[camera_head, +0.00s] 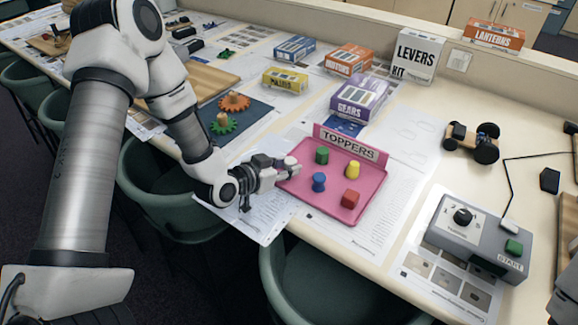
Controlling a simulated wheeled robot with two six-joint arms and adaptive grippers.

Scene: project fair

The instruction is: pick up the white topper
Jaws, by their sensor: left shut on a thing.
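The pink tray (375,187) labelled TOPPERS lies on the table right of my left gripper. My left gripper (286,168) reaches in at the tray's left edge, shut on a small white piece, the white topper (292,162). In the tray stand a green topper (322,155), a yellow topper (353,170), a blue topper (319,182) and a red topper (350,198). My right gripper does not show.
A grey control box (475,243) with a black knob and green START button stands at right. Kit boxes, including the purple GEARS box (359,98), stand behind the tray. A small wheeled car (471,142) is back right. Green chairs line the front edge.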

